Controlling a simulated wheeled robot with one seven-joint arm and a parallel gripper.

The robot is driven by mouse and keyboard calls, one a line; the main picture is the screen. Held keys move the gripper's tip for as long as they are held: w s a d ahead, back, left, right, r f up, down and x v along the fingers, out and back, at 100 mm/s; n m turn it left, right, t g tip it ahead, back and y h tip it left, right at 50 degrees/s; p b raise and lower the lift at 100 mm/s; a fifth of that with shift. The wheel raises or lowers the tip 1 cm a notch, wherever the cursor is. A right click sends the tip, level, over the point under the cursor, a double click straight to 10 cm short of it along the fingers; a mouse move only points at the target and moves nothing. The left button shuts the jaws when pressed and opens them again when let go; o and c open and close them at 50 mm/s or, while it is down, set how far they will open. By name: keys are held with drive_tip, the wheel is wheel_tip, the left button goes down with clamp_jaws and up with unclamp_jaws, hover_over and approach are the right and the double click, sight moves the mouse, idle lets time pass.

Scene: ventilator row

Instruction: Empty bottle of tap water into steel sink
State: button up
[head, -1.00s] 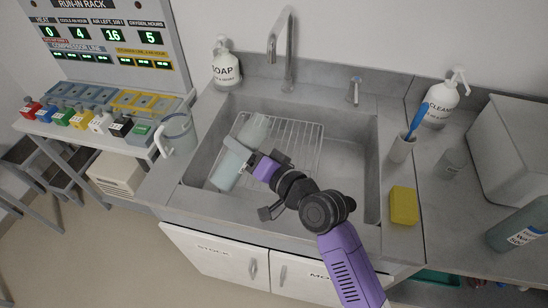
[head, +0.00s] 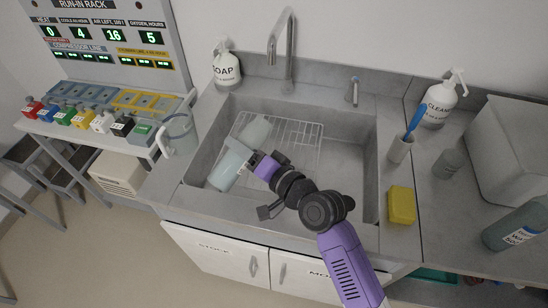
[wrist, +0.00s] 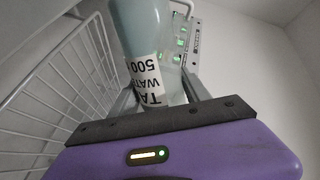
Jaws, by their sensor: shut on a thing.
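My gripper (head: 250,160) is shut on a translucent blue-grey bottle (head: 229,168), held strongly tilted inside the steel sink (head: 350,150), in front of the wire rack (head: 300,140). In the wrist view the bottle (wrist: 143,35) stands between the fingers, its white label (wrist: 147,80) reading upside down, with "WATER" and "500" partly legible. The bottle's mouth and any flow of water cannot be made out.
A faucet (head: 283,50) and soap bottle (head: 226,70) stand behind the sink. A clear jug (head: 180,134) is at its left. A cup with a blue brush (head: 400,150), yellow sponge (head: 402,205), cleaner bottle (head: 440,104) and another labelled bottle (head: 515,232) are at right.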

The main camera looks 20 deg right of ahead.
drive_tip(key=shift+f+m, duration=0.7)
drive_tip(key=shift+f, duration=0.1)
idle(0.4)
drive_tip(key=shift+w+d+f+m+b, duration=0.2)
drive_tip(key=shift+d+f+m+b, duration=0.25)
drive_tip(key=shift+f+m+b, duration=0.3)
idle(0.3)
drive_tip(key=shift+f+m+y, duration=0.5)
drive_tip(key=shift+f+m, duration=0.25)
drive_tip(key=shift+f, duration=0.05)
idle(1.2)
drive_tip(key=shift+w+d+f+m+g, duration=0.15)
drive_tip(key=shift+d+m+g, duration=0.15)
drive_tip(key=shift+m, duration=0.5)
idle(2.9)
